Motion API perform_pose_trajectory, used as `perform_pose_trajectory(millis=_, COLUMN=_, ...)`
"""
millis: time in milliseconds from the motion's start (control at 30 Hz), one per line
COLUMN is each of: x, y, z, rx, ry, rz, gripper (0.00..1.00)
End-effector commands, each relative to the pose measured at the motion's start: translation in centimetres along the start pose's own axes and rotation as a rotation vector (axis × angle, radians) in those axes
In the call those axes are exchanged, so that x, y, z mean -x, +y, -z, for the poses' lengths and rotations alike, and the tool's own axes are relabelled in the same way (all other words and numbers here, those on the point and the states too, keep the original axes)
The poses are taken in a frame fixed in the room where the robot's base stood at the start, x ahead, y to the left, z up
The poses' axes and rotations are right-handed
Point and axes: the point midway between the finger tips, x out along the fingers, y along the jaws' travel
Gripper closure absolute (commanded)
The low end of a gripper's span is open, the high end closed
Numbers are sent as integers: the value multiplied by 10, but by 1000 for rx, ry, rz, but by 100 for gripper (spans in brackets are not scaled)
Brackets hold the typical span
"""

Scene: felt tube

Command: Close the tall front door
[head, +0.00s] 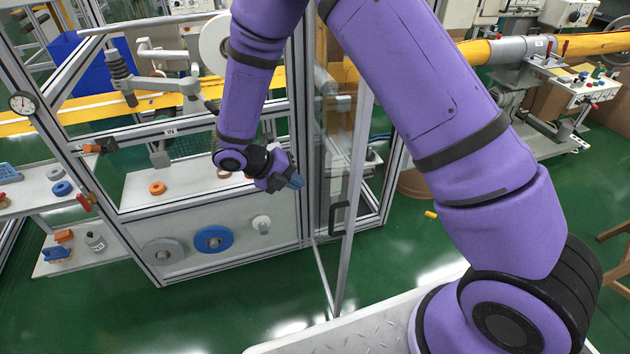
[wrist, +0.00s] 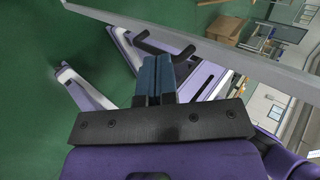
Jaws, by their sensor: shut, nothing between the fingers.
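The tall front door (head: 352,180) is a narrow clear panel in a grey metal frame. It stands open, swung out from the machine toward me, with a black handle (head: 338,217) low on it. In the wrist view its frame bar (wrist: 225,58) crosses diagonally at the top, and the black handle (wrist: 165,47) shows just beyond my fingertips. My gripper (head: 294,182) is on the left side of the door, in front of the machine. Its blue fingers (wrist: 156,75) are together and empty. I cannot tell whether they touch the door.
The machine frame (head: 303,120) stands behind my gripper, with a lower panel holding a blue disc (head: 213,238). A tread-plate surface (head: 370,330) lies at the front. The green floor (head: 240,310) is clear left of the door. A small yellow object (head: 430,214) lies on the right.

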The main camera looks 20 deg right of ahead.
Motion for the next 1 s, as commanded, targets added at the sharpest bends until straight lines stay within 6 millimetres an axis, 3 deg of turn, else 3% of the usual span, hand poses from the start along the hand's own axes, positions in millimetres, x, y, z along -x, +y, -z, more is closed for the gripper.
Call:
perform_pose_trajectory(millis=500, x=-92, y=-5, z=0, rx=-3, ry=3, rz=2, gripper=100)
perform_pose_trajectory(millis=733, x=-111, y=-24, z=1, rx=-3, ry=3, rz=1, gripper=100)
perform_pose_trajectory(millis=1000, x=-115, y=-28, z=1, rx=-3, ry=2, rz=0, gripper=100)
